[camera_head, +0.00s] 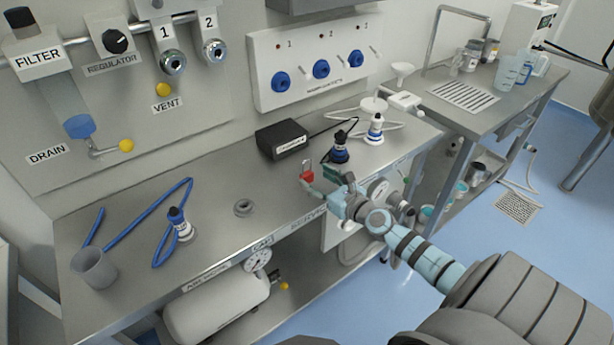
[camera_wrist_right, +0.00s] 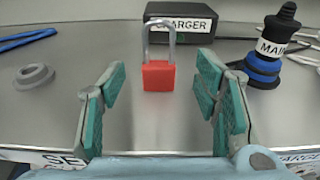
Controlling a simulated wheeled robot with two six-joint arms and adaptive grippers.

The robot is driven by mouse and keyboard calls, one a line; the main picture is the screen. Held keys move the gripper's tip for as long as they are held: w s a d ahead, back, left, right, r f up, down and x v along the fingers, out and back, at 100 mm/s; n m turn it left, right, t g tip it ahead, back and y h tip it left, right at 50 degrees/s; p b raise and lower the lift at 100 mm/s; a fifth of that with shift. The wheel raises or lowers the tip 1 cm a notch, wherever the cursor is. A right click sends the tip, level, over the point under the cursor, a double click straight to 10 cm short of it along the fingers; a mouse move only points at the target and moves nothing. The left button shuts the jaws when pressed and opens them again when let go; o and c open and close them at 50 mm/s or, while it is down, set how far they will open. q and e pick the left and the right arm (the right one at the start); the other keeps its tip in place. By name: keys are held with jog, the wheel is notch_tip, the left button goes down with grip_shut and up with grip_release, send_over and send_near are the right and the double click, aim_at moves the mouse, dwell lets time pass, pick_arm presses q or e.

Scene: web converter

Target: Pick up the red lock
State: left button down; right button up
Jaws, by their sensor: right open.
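The red lock (camera_head: 307,175) stands upright on the steel bench, in front of the black charger box. In the right wrist view the red lock (camera_wrist_right: 159,76) shows its red body and grey shackle, beyond and between the fingers. My right gripper (camera_head: 325,190) reaches over the bench from the right, close to the lock. In the right wrist view my right gripper (camera_wrist_right: 161,100) is open, with teal finger pads apart on either side and nothing between them. The left gripper does not show.
The charger box (camera_head: 282,139) stands behind the lock. A dark blue-and-black connector (camera_head: 340,150) stands right of it, a white one (camera_head: 375,129) farther back. A grey ring (camera_head: 243,208) lies to the left. A blue hose (camera_head: 165,215) and grey cup (camera_head: 94,268) are farther left.

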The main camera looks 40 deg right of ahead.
aim_at(308, 174)
jog(key=w, duration=0.1)
jog(key=w+f+b, duration=0.1)
jog(key=w, duration=0.1)
jog(key=w+b, duration=0.1)
jog(key=w, duration=0.1)
jog(key=shift+w+f, duration=0.1)
jog(key=shift+f, duration=0.3)
jog(key=shift+w, duration=0.1)
jog(key=shift+r, duration=0.1)
jog(key=c, duration=1.3)
jog(key=shift+o, duration=0.2)
jog(key=shift+r, duration=0.1)
jog(key=r+p, duration=1)
jog(key=shift+s+r, duration=0.1)
jog(key=shift+s, duration=0.1)
